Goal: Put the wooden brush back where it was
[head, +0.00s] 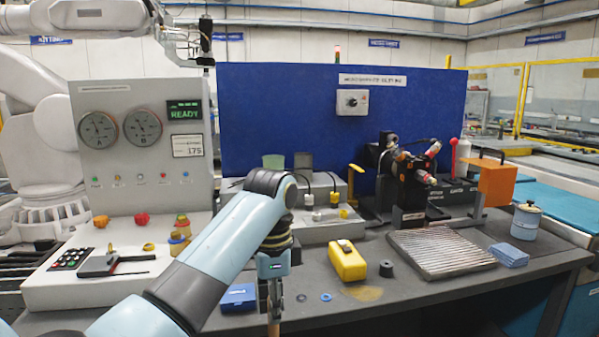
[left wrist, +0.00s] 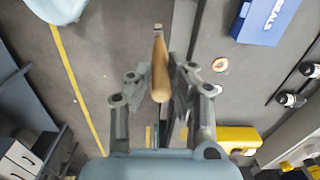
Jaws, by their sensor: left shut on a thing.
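My left gripper (head: 270,298) points down at the front edge of the grey workbench (head: 420,300). It is shut on the wooden brush (head: 274,329), whose pale handle sticks out below the fingers and is cut off by the lower picture edge. In the left wrist view the brush (left wrist: 160,68) lies between the two fingers (left wrist: 152,88), with a metal-coloured end at the top; its bristles are not clearly visible. My right gripper is in neither view.
A blue box (head: 238,298), marked SEALS in the wrist view, lies left of the gripper. A blue ring (head: 326,297), a yellow case (head: 347,261) and a black cylinder (head: 386,268) are to its right. A ribbed tray (head: 440,254) lies further right.

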